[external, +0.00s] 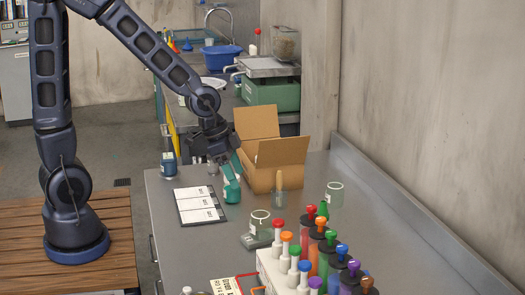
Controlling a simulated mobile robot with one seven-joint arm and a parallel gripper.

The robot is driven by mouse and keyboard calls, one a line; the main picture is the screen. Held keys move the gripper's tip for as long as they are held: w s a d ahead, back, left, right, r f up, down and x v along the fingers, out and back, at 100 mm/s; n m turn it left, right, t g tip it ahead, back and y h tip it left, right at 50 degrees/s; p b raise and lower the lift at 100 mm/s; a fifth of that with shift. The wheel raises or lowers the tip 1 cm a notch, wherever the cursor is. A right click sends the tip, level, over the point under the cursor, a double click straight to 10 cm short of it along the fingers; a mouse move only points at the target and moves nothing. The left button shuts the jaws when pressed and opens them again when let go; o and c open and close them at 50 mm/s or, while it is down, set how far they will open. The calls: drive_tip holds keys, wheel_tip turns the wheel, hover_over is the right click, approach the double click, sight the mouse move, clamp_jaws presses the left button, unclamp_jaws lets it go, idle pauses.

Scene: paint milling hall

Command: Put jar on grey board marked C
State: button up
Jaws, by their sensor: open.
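A clear glass jar (334,194) with a pale label stands on the grey table, right of the cardboard box. A second glass jar (260,223) with greenish contents stands by a small grey block (254,241); I cannot tell if it rests on it. A dark board (199,206) with white panels lies flat at the table's left; its marks are too small to read. I cannot make out which surface bears a C. My gripper (213,162) is open, pointing down above the table between the blue container and the box. Its fingertips are partly unclear beside a green bottle (231,181).
An open cardboard box (275,163) stands behind the green bottle. A blue container (169,165) is at the left edge. Several colourful-capped tubes (304,270) crowd the front right. A low wall (420,239) bounds the right side. Bare table (185,247) lies at the front left.

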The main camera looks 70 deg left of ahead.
drive_tip(key=s+a+r+n, duration=0.2)
drive_tip(key=s+a+r, duration=0.1)
drive_tip(key=s+r, duration=0.5)
drive_tip(key=s+a+r+n+y, duration=0.1)
drive_tip(key=s+a+r, duration=0.3)
drive_tip(key=s+r, duration=0.4)
drive_tip(key=s+n, duration=0.1)
drive_tip(key=s, duration=0.4)
drive_tip(key=shift+s+a, duration=0.2)
drive_tip(key=shift+s, duration=0.2)
